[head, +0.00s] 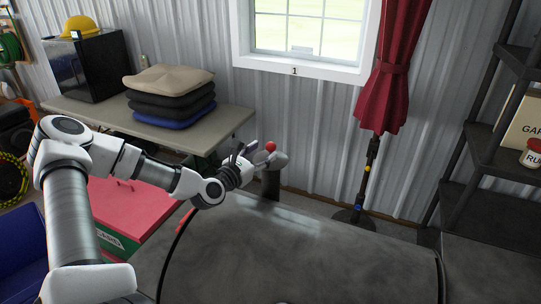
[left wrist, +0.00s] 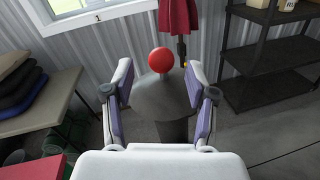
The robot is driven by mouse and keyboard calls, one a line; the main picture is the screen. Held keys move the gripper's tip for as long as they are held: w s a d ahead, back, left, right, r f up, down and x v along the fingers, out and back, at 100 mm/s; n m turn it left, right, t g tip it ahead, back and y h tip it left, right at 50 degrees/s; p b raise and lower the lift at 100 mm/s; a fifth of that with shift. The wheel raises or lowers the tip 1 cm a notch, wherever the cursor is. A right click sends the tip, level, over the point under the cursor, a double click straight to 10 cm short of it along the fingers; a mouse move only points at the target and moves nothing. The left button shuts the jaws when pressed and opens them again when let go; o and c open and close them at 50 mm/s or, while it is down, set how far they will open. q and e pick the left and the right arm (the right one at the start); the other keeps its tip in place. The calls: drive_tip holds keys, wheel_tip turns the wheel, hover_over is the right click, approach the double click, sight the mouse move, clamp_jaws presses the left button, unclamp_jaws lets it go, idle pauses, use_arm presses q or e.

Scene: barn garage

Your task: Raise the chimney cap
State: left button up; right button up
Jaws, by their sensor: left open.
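The chimney cap (head: 277,160) is a grey, dome-like lid with a red ball knob (head: 270,147) on top. It sits on a dark chimney pipe (head: 270,184) at the far end of a large grey barrel-shaped body (head: 300,245). My left gripper (head: 257,153) is at the cap's left side in the head view. In the left wrist view the cap (left wrist: 165,97) and its red knob (left wrist: 161,60) show between the two open fingers. I cannot tell whether the fingers touch the cap. My right gripper is not in view.
A table (head: 225,118) with stacked cushions (head: 170,95) and a black box (head: 90,65) stands at the left. A red chest (head: 130,205) is below it. A red curtain (head: 385,90) and dark shelves (head: 490,150) are at the right.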

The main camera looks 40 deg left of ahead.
sight(271, 143)
use_arm(q)
drive_tip(key=w, duration=0.4)
drive_tip(key=shift+w+a+f+b, duration=0.15)
drive_tip(key=shift+f+b, duration=0.15)
drive_tip(key=shift+r, duration=0.3)
drive_tip(key=shift+w+f, duration=0.1)
drive_tip(key=shift+c, duration=1.4)
clamp_jaws()
drive_tip(key=shift+r+p, duration=0.8)
drive_tip(key=shift+r, duration=1)
drive_tip(key=shift+w+a, duration=0.1)
drive_tip(key=shift+a, duration=0.05)
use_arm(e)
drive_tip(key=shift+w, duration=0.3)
use_arm(q)
drive_tip(key=shift+o, duration=1.3)
unclamp_jaws()
drive_tip(key=shift+s, duration=0.2)
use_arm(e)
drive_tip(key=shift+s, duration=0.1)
